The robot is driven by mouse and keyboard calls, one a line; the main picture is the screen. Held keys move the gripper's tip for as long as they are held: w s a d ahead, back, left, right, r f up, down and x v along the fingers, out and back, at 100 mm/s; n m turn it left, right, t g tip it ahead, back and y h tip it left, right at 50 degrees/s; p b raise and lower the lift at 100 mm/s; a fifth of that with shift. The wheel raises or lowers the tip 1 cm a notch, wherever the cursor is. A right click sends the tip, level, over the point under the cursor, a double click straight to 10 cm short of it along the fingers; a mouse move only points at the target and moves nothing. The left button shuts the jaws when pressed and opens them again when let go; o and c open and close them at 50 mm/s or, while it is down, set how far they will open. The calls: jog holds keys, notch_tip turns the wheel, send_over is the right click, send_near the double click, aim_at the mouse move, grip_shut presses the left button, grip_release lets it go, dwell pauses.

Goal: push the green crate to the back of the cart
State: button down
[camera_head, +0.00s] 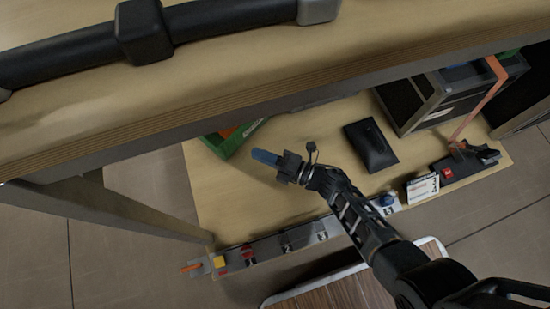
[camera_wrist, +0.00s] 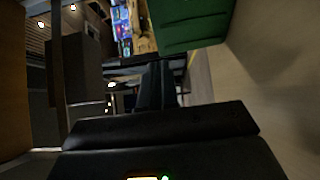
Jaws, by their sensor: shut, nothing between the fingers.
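The green crate (camera_head: 222,146) sits on the wooden lower surface of the cart (camera_head: 240,195), near its left side. The overhanging upper wooden shelf hides part of it, and something orange shows inside. My gripper (camera_head: 264,156) is shut and empty. Its blue tip points left toward the crate, just to the right of it, and it looks close; I cannot tell whether they touch. In the wrist view, the green crate (camera_wrist: 188,24) fills the top middle, and my dark shut fingers (camera_wrist: 156,85) lie below it.
A black pouch (camera_head: 370,146) lies right of my gripper. A dark case (camera_head: 432,98) with an orange strap (camera_head: 484,98) stands at the right. A metal strip with small items (camera_head: 290,243) runs along the near edge. The upper wooden shelf (camera_head: 250,70) overhangs.

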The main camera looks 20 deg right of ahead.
aim_at(234, 134)
jog(key=w+a, duration=0.1)
jog(key=w+a+b, duration=0.1)
jog(key=w, duration=0.1)
jog(key=w+b, duration=0.1)
jog(key=w, duration=0.1)
jog(key=shift+w+a+f, duration=0.1)
jog(key=shift+w+a, duration=0.15)
jog(key=shift+a, duration=0.15)
jog(key=shift+w, duration=0.4)
